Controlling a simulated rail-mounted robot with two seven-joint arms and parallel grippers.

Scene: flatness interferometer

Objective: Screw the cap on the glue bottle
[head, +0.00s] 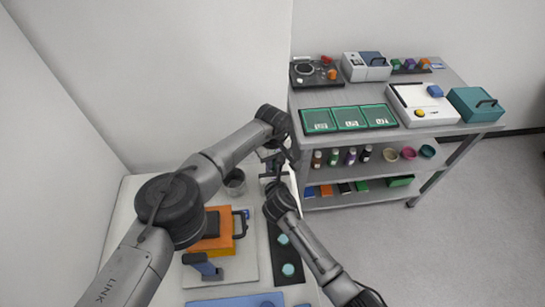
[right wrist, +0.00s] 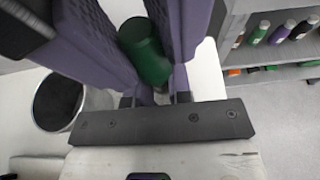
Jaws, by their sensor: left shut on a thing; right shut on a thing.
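A dark green cylinder (right wrist: 146,52), which looks like the glue bottle, is gripped between the purple fingers of my right gripper (right wrist: 150,30). In the head view my right gripper (head: 276,174) reaches up from the lower right, and the bottle cannot be made out there. My left gripper (head: 272,154) comes down from above, close to the right one, at the far end of the white bench. It is shut, but what it holds, likely the cap, is hidden by the arms. Whether cap and bottle touch cannot be seen.
A dark strip with teal discs (head: 288,269) lies along the bench's right side. A metal shelf cart (head: 400,135) with bottles and boxes stands behind right.

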